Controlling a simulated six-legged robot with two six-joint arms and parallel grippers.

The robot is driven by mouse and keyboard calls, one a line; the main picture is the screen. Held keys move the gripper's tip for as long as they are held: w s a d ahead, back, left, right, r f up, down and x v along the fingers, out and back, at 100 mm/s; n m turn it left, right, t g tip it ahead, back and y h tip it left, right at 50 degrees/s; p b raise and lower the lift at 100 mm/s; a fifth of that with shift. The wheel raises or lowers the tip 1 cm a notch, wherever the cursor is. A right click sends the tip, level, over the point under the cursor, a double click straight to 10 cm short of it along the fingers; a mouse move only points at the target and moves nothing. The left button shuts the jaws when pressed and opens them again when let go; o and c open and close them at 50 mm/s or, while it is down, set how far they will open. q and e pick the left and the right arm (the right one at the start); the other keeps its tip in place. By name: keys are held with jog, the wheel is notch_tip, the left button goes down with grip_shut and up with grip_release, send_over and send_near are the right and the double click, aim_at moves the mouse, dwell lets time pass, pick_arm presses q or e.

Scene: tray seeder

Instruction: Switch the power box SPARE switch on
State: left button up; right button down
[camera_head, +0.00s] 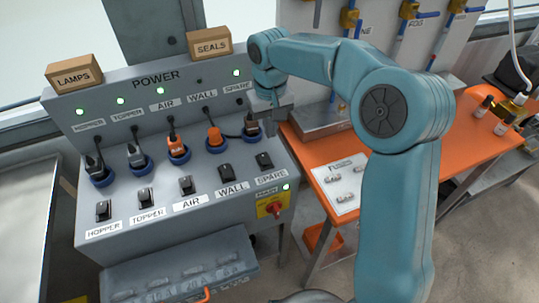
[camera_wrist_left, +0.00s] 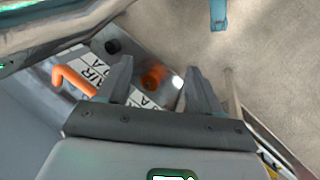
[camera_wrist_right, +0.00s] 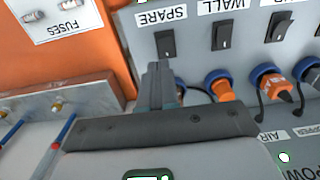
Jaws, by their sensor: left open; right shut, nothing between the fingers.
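The grey power box (camera_head: 100,130) stands at the left in the head view, with a row of labelled black rocker switches. The SPARE switch (camera_head: 264,160) is the rightmost; it also shows in the right wrist view (camera_wrist_right: 165,44). I cannot tell which way its rocker is tipped. The lamp (camera_head: 236,72) above the SPARE socket glows green. My right gripper (camera_head: 271,125) is shut and empty, above the panel beside the SPARE plug (camera_head: 251,128). In the right wrist view its fingertips (camera_wrist_right: 160,66) appear close to the SPARE switch; contact is unclear. My left gripper (camera_wrist_left: 160,64) is open and empty.
The HOPPER, TOPPER and AIR lamps glow; the WALL lamp (camera_head: 199,81) is dark. Plugs with cables rise behind the switches. A red rotary switch (camera_head: 273,209) sits on the box's front right. An orange table (camera_head: 460,150) stands to the right. A lidded grey case (camera_head: 180,270) is in front.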

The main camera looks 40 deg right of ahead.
notch_tip(320, 180, down, 10)
jog(key=shift+f+p, duration=0.1)
jog(key=shift+p, duration=0.3)
jog(key=shift+w+r, duration=0.15)
jog(key=shift+r, duration=0.05)
jog(key=shift+w+d+r+p, duration=0.1)
jog(key=shift+w+r+p, duration=0.25)
jog(key=shift+w+p, duration=0.15)
jog(key=shift+w, duration=0.15)
jog(key=shift+d+r+p, duration=0.1)
jog(key=shift+r+p, duration=0.25)
notch_tip(320, 180, up, 4)
jog(key=p, duration=0.3)
notch_tip(320, 180, up, 9)
jog(key=b, duration=0.2)
send_over(270, 163)
jog(key=w, duration=0.4)
jog(key=shift+d, duration=0.4)
